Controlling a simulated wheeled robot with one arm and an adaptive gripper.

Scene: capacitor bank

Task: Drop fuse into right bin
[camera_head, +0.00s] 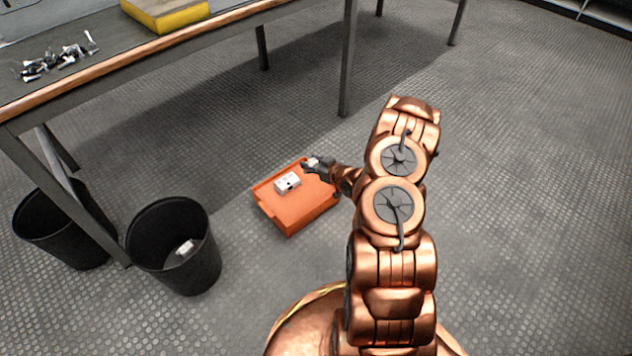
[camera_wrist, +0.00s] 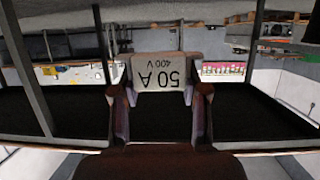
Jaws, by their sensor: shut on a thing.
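My gripper (camera_head: 311,168) is above the far right part of the orange tray, shut on a white fuse (camera_head: 313,161). In the wrist view the held fuse (camera_wrist: 165,72) shows upside-down print, "50 A 400 V", between the two fingers of my gripper (camera_wrist: 160,100). Another white fuse (camera_head: 288,182) lies in the orange tray. The right black bin (camera_head: 150,255) stands on the floor at lower left, open at the top, with a white fuse (camera_head: 186,248) inside. The left black bin (camera_head: 45,240) stands beside it, partly under the table; its inside looks dark.
The orange tray (camera_head: 295,215) sits on the floor right of the bins. A workbench (camera_head: 120,62) with metal legs spans the upper left, bearing small loose parts (camera_head: 58,62) and a yellow box (camera_head: 165,14). The floor between tray and right bin is clear.

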